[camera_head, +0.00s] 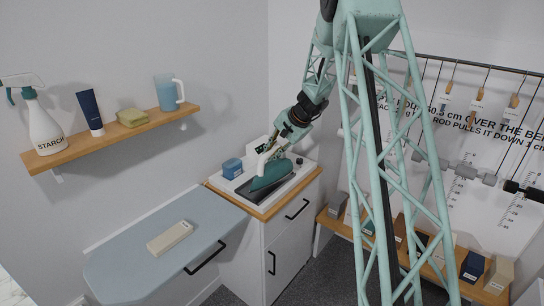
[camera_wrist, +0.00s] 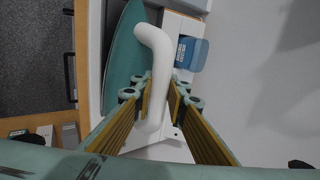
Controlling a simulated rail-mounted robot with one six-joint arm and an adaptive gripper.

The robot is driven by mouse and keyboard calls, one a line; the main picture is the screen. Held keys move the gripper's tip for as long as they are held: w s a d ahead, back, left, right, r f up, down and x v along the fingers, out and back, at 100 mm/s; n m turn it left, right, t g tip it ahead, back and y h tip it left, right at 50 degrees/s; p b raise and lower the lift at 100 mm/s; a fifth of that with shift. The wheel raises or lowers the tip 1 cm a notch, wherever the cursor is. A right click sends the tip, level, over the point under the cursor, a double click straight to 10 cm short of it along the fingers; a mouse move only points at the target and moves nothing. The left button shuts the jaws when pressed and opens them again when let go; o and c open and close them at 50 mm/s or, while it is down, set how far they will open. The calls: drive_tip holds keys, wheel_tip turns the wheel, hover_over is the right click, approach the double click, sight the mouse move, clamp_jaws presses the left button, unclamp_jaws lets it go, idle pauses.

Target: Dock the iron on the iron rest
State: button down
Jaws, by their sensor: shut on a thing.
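The iron (camera_head: 268,179) has a teal body and a white handle. My gripper (camera_head: 272,152) is shut on the white handle, which shows between the jaws (camera_wrist: 158,92) in the wrist view. The iron's teal body (camera_wrist: 122,60) is at the left there. In the head view the iron is over a dark recessed plate with a pale surround, apparently the iron rest (camera_head: 294,188), on top of the cabinet. The iron hides part of the plate. I cannot tell whether the iron touches it.
A blue box (camera_head: 232,168) stands left of the iron, also visible in the wrist view (camera_wrist: 192,54). An ironing board (camera_head: 130,262) with a beige object (camera_head: 170,237) is at lower left. A wall shelf (camera_head: 110,137) holds a starch bottle, tube, sponge and jug.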

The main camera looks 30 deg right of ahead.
drive_tip(key=shift+w+d, duration=0.25)
drive_tip(key=shift+w, duration=0.5)
drive_tip(key=shift+w+d, duration=0.2)
drive_tip(key=shift+w, duration=0.55)
drive_tip(key=shift+f, duration=0.15)
drive_tip(key=shift+f+p, duration=0.3)
drive_tip(key=shift+f, duration=1.5)
drive_tip(key=c, duration=2.6)
unclamp_jaws()
drive_tip(key=shift+s, duration=0.1)
drive_tip(key=shift+o, duration=0.2)
drive_tip(key=shift+r, duration=0.25)
drive_tip(key=v, duration=1.1)
drive_tip(key=shift+s+r, duration=0.2)
drive_tip(key=shift+r, duration=0.05)
